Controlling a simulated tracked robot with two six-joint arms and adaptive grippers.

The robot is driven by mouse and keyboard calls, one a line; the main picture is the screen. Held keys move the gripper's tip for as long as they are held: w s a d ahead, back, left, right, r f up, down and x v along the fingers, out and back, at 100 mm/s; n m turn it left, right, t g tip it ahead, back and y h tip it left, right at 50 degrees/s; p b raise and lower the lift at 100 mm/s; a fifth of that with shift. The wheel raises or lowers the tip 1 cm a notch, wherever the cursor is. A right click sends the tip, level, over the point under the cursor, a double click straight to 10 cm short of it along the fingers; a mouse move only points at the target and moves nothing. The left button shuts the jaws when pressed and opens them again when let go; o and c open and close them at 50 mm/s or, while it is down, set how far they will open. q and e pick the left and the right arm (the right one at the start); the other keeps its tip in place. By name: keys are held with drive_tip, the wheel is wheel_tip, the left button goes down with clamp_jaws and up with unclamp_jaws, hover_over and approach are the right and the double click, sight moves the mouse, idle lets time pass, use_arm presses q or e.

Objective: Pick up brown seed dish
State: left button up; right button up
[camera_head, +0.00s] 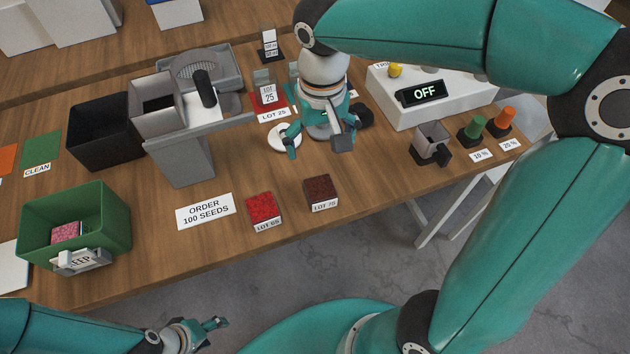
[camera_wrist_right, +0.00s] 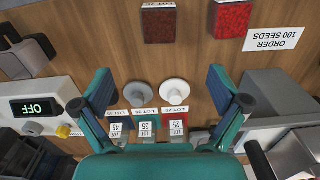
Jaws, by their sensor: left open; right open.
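A square dish of brown-red seeds (camera_head: 320,190), labelled LOT 75, sits near the table's front edge; it also shows at the top of the right wrist view (camera_wrist_right: 159,24). My left gripper (camera_head: 208,328) is open and empty, low in front of the table.
Lot card stands (camera_wrist_right: 177,128) are behind the round dishes. A white box reading OFF (camera_head: 424,92) and a small grey cup (camera_head: 431,138) are to the right. A grey machine (camera_head: 180,160), green bin (camera_head: 105,218) and ORDER card (camera_head: 205,211) are to the left.

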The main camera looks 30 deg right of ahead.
sight(320, 187)
drive_tip(key=f, duration=1)
drive_tip(key=shift+s+d+f, duration=0.15)
drive_tip(key=shift+s, duration=0.1)
drive_tip(key=shift+w+f, duration=0.15)
drive_tip(key=shift+f, duration=2.65)
drive_tip(key=c, duration=1.4)
drive_tip(key=shift+r, duration=0.2)
wheel_tip(320, 187, up, 20)
drive_tip(key=shift+f+p, duration=0.1)
drive_tip(key=shift+p, duration=0.3)
